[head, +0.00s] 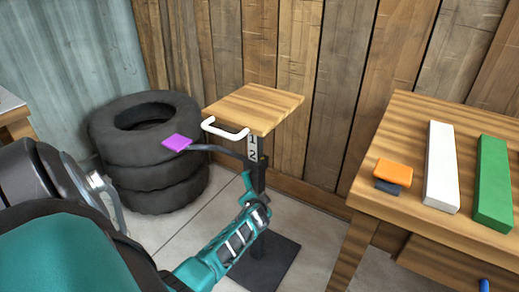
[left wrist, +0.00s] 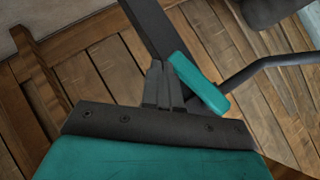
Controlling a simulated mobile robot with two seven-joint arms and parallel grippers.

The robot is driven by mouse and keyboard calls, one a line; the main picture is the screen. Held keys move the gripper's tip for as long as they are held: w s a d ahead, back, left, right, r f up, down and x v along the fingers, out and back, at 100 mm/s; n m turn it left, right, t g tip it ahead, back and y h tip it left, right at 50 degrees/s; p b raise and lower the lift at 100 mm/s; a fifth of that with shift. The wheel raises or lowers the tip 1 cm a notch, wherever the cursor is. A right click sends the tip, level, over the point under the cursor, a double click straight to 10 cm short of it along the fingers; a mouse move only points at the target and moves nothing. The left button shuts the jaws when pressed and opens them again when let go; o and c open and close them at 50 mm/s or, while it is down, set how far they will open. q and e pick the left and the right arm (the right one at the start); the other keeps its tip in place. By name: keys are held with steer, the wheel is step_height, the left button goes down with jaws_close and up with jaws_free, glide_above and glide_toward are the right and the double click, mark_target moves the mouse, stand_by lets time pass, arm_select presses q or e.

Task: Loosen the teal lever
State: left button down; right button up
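The teal lever (head: 247,187) sits on the dark post (head: 258,172) of a small wooden-topped stand (head: 256,108). In the left wrist view the lever (left wrist: 203,87) is a short teal bar lying slantwise beside the post (left wrist: 150,25). My left gripper (left wrist: 162,75) has its fingers together, with nothing seen between them. The fingertips are right beside the lever's upper end; I cannot tell whether they touch it. In the head view my left arm reaches the post just below the lever, and the fingertips are hard to make out. My right gripper is not in view.
A dark bent rod with a purple pad (head: 176,142) sticks out left from the post. Stacked tires (head: 150,177) stand behind left. A wooden table (head: 400,115) with white and green blocks is at right.

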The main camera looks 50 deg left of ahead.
arm_select(q)
steer(key=shift+s+a+f+b, duration=0.15)
steer(key=shift+a+f+b, duration=0.2)
steer(key=shift+a+f, duration=0.4)
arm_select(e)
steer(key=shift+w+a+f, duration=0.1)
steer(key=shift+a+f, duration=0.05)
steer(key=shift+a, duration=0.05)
arm_select(q)
steer(key=shift+a+r, duration=0.1)
steer(key=shift+a, duration=0.05)
steer(key=shift+s, duration=0.1)
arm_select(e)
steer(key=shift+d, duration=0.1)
